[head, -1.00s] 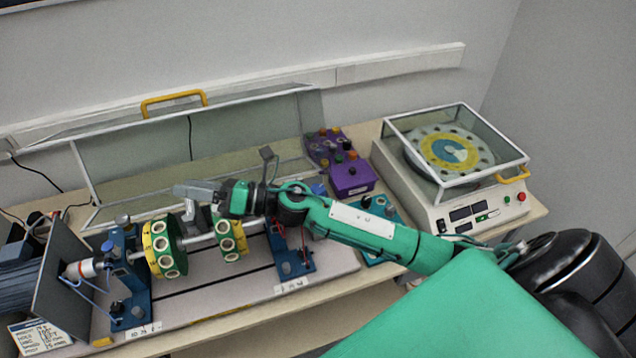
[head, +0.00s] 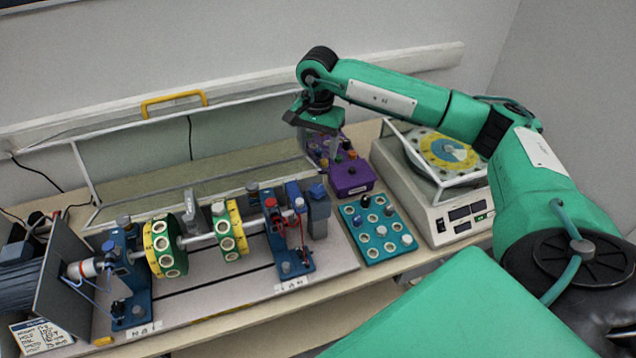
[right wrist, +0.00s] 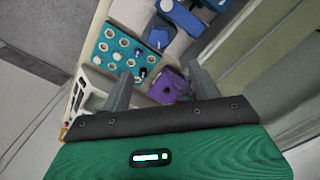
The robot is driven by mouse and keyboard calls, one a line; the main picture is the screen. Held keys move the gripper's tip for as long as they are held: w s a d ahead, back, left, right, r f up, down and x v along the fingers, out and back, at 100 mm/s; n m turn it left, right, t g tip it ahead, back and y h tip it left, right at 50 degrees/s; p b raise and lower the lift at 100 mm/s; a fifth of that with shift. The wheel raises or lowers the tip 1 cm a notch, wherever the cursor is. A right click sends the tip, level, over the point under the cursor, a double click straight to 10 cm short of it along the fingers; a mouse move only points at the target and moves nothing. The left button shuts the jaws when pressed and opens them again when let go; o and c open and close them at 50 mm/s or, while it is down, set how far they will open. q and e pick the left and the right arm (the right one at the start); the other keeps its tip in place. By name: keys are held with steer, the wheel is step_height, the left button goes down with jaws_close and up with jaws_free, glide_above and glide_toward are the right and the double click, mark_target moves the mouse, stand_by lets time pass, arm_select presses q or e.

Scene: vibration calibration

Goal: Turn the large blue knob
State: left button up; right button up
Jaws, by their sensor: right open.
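A large blue knob (head: 317,189) sits on top of a dark grey-blue block at the right end of the shaft rig. My right gripper (head: 322,152) hangs above and behind the knob, near the purple box, with its fingers pointing down. It is apart from the knob. In the right wrist view its two grey fingers (right wrist: 159,72) are spread, with nothing between them held. My left gripper is not in view.
A balancing machine (head: 445,222) stands further right. The raised clear cover (head: 235,150) is behind the rig.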

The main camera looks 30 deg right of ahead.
mark_target(318, 187)
step_height(318, 187, down, 12)
steer(key=p, duration=0.6)
steer(key=shift+f, duration=0.9)
steer(key=c, duration=1)
steer(key=shift+o, duration=0.2)
